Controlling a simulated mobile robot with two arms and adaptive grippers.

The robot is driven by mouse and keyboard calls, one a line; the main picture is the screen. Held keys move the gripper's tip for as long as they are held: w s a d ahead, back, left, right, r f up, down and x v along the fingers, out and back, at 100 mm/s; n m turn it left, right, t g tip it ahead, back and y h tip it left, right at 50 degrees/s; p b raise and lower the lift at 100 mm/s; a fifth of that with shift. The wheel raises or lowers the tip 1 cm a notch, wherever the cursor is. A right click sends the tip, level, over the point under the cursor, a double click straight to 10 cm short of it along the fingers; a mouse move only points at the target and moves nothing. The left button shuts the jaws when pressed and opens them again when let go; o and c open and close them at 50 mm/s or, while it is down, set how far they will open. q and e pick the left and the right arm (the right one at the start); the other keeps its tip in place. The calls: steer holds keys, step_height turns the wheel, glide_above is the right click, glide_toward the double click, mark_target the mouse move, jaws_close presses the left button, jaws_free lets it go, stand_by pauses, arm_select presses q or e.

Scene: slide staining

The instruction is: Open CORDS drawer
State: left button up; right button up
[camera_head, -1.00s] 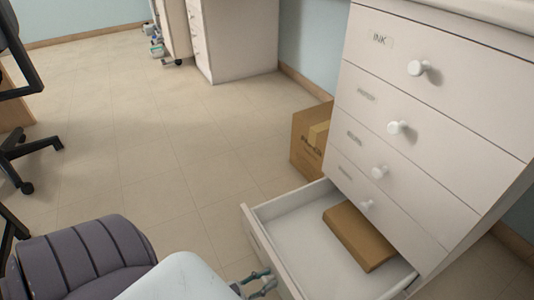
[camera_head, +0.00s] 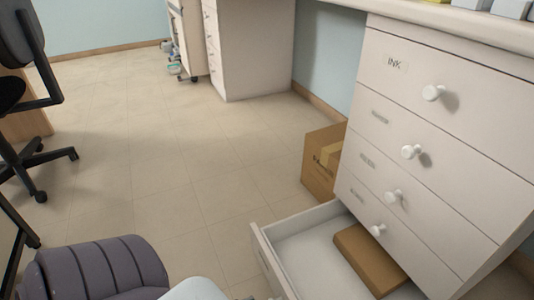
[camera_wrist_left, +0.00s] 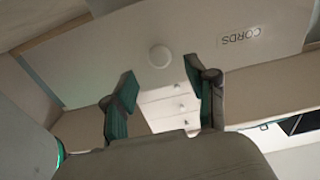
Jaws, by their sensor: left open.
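The drawer front labelled CORDS (camera_wrist_left: 220,42) fills the upper part of the left wrist view, with its text upside down. Its round white knob (camera_wrist_left: 159,56) sits just beyond and between the fingertips of my left gripper (camera_wrist_left: 160,84). That gripper is open and empty, and the knob is not clasped. In the head view, the bottom drawer (camera_head: 268,262) of the white cabinet stands pulled out with a brown package (camera_head: 368,262) inside. Its front label cannot be read there. My left gripper is out of the head view, and my right gripper shows in neither view.
The cabinet's upper drawers, the top one labelled INK (camera_head: 408,82), are shut. A cardboard box (camera_head: 320,172) stands on the floor beside the cabinet. A black office chair (camera_head: 30,150) is at the left. The floor between is clear.

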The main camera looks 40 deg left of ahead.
arm_select(q)
steer(key=v, duration=0.5)
steer(key=shift+s, duration=0.2)
stand_by(0.4)
